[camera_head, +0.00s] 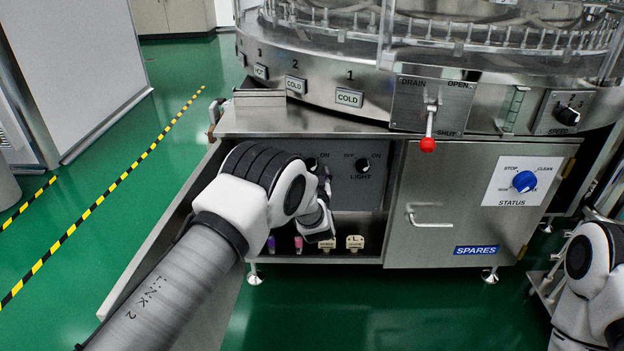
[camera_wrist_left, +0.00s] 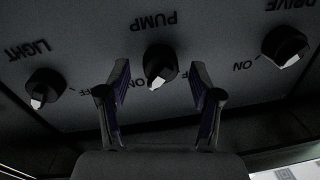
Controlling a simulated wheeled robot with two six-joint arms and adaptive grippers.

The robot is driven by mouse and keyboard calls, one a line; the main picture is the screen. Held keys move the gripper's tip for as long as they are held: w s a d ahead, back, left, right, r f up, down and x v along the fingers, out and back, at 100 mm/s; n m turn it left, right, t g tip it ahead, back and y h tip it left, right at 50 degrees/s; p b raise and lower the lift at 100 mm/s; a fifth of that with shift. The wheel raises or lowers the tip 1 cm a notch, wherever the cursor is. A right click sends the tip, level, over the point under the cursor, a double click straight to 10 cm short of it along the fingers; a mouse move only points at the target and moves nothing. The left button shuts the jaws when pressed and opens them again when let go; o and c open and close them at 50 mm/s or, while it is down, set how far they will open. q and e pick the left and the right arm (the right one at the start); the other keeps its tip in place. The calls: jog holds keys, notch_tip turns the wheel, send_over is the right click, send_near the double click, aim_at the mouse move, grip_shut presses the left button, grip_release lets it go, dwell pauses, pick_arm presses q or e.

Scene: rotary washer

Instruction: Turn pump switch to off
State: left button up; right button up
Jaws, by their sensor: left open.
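The pump switch (camera_wrist_left: 160,62) is a round black knob with a white-tipped pointer, under the upside-down PUMP label in the left wrist view. Its white tip points down and slightly left in that picture. My left gripper (camera_wrist_left: 158,88) is open, with one finger on either side of the knob. In the head view my left gripper (camera_head: 325,188) is at the grey panel, and my arm hides part of the panel. My right gripper is out of view; only part of my right arm shows at the lower right.
The LIGHT knob (camera_wrist_left: 44,86) and DRIVE knob (camera_wrist_left: 285,45) flank the pump switch. A closed SPARES door (camera_head: 470,215) and red-tipped drain lever (camera_head: 428,144) are to the right.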

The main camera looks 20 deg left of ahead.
pick_arm(q)
jog(key=shift+w+a, duration=0.1)
jog(key=shift+w, duration=0.25)
jog(key=c, duration=1.2)
jog(key=shift+o, duration=0.2)
jog(key=shift+r, duration=0.1)
jog(key=n+p, duration=0.2)
jog(key=n, duration=0.1)
jog(key=shift+r+n+p, duration=0.15)
jog(key=shift+n+p, duration=0.15)
jog(key=shift+p, duration=0.1)
jog(key=n+p, duration=0.1)
jog(key=n, duration=0.1)
jog(key=n+p, duration=0.1)
jog(key=n, duration=0.1)
jog(key=shift+a+g+h, duration=0.1)
jog(key=shift+g+h, duration=0.2)
jog(key=n+p, duration=0.2)
jog(key=n, duration=0.3)
jog(key=shift+n, duration=0.3)
jog(key=shift+a+n+h+p, duration=0.1)
jog(key=shift+n+h+p, duration=0.3)
jog(key=shift+n+p, duration=1.05)
jog(key=shift+n+b, duration=0.55)
jog(key=shift+n, duration=0.1)
